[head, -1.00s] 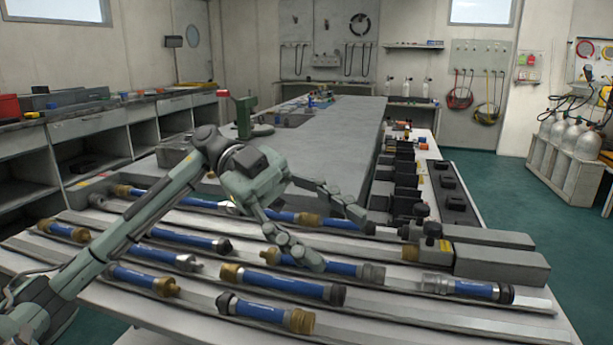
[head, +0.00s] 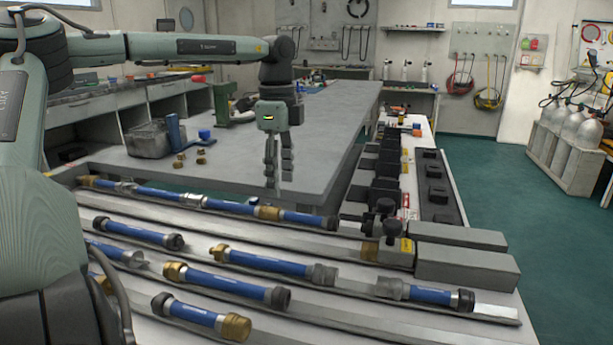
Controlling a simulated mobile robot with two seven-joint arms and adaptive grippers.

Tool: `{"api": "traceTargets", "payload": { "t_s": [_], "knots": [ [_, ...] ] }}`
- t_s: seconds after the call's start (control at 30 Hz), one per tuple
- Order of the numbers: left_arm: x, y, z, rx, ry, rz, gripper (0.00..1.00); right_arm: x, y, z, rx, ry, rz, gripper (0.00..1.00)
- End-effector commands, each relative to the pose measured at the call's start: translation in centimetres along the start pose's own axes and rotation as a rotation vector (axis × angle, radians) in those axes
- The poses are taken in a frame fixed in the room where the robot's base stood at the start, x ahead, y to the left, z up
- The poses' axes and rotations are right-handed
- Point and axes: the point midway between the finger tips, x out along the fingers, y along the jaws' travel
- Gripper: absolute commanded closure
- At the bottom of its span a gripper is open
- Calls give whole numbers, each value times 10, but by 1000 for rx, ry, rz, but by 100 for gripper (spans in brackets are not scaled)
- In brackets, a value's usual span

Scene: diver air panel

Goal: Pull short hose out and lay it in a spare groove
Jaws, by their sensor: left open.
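Blue hoses with metal end fittings lie in grooves of the pale grooved rack (head: 340,308). The back row is a line of hoses joined end to end; its right-hand short hose (head: 305,219) runs from a brass fitting (head: 268,212) to a dark block (head: 352,222) at the panel's edge. I cannot tell for sure which hose the task means. My left gripper (head: 278,188) points down above the back row, near that brass fitting. It is open and holds nothing; its fingers look close together from this angle. My right gripper is not in view.
Loose hoses lie in the nearer grooves, such as one in the middle (head: 270,264) and one at the right (head: 430,294). Grey blocks (head: 465,266) and a knobbed valve (head: 388,245) stand at the right. The grey table (head: 335,130) behind is largely bare.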

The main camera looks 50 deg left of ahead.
Motion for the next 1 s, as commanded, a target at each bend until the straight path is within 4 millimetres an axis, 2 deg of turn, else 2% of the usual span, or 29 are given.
{"api": "traceTargets", "payload": {
  "t_s": [0.13, 0.4, 0.53, 0.7, 0.93, 1.0],
  "knots": [
    [10, -2, 3, -7, -13, -6, 47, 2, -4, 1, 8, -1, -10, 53],
    [52, -2, 3, -6, -11, -5, 47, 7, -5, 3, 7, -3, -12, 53],
    [66, -2, 3, -6, -11, -5, 47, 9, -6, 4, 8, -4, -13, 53],
    [74, -2, 3, -5, -10, -7, 47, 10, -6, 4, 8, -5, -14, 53],
    [75, -2, 3, -5, -10, -7, 47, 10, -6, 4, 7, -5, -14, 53],
    [75, -2, 3, -5, -10, -7, 55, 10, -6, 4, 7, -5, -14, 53]
  ]
}}
